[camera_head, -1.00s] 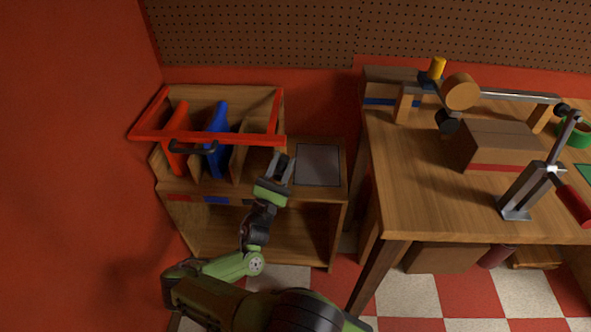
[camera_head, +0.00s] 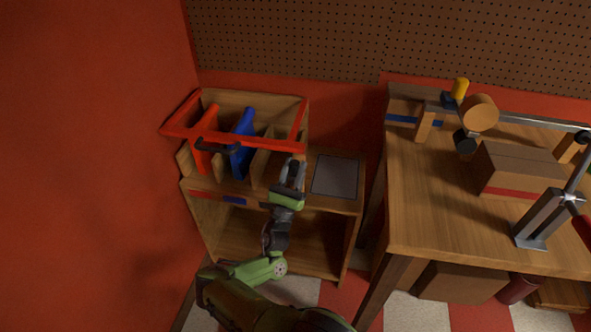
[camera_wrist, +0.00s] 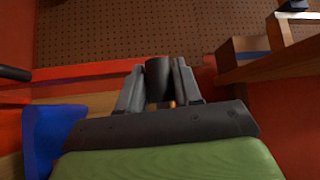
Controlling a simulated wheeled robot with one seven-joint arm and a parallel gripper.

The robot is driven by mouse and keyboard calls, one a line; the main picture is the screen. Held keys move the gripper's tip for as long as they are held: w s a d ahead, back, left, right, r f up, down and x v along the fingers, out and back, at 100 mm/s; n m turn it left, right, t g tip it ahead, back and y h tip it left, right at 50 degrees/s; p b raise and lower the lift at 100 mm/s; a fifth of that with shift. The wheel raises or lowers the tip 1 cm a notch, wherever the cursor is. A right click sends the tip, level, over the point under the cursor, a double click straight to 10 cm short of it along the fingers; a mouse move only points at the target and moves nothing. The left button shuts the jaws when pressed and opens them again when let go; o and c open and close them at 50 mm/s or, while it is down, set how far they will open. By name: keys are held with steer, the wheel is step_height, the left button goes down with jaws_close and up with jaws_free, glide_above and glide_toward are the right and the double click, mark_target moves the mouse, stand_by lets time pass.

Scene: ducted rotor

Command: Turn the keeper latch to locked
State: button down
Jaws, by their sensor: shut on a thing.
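My gripper (camera_head: 293,168) is at the right end of the rack on the low wooden cabinet, beside the red frame (camera_head: 235,139). In the wrist view its fingers (camera_wrist: 158,85) are closed on a dark cylindrical piece (camera_wrist: 158,72) that stands up between them. What this piece belongs to is hidden, and I cannot tell whether it is the keeper latch. No other part is clearly recognisable as the keeper latch.
A blue panel (camera_head: 242,152) and a red panel (camera_head: 205,135) stand in the rack left of my gripper. A grey plate (camera_head: 336,176) lies on the cabinet top to the right. The workbench (camera_head: 430,215), holding a rotor assembly and a box, stands further right.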

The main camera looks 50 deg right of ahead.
steer(key=c, duration=0.8)
jaws_free()
steer(key=shift+c, duration=0.2)
steer(key=shift+f, duration=0.1)
steer(key=shift+a+f, duration=0.3)
steer(key=s+a+p, duration=0.2)
steer(key=s+a, duration=0.1)
steer(key=a, duration=0.8)
steer(key=shift+s+a, duration=0.3)
steer(key=shift+a, duration=0.1)
